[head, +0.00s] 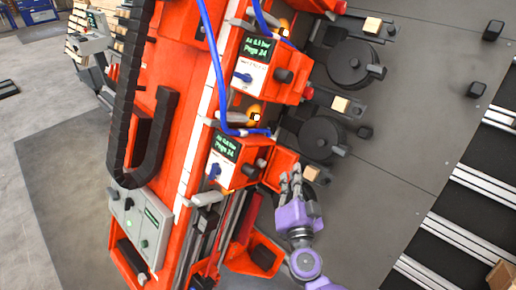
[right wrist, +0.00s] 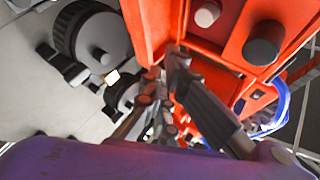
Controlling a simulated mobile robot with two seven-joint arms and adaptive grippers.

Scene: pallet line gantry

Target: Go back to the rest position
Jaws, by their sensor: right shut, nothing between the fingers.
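My right gripper (head: 291,174) has a purple body and grey fingers. In the head view it points up the picture, just right of the lower orange control box (head: 232,163). Its fingers are shut with nothing between them. In the right wrist view the dark fingers of the gripper (right wrist: 165,72) reach toward an orange housing (right wrist: 228,40) that carries a dark round knob (right wrist: 262,46). I cannot tell whether they touch it. My left gripper is not in view.
A second orange control box (head: 270,67) with a lit screen stands above. Blue hoses (head: 217,75) run past both boxes. Dark round discs (head: 320,137) sit on the grey plate right of them. A black cable chain (head: 127,95) lies at left. Grey floor (head: 40,120) is open beyond.

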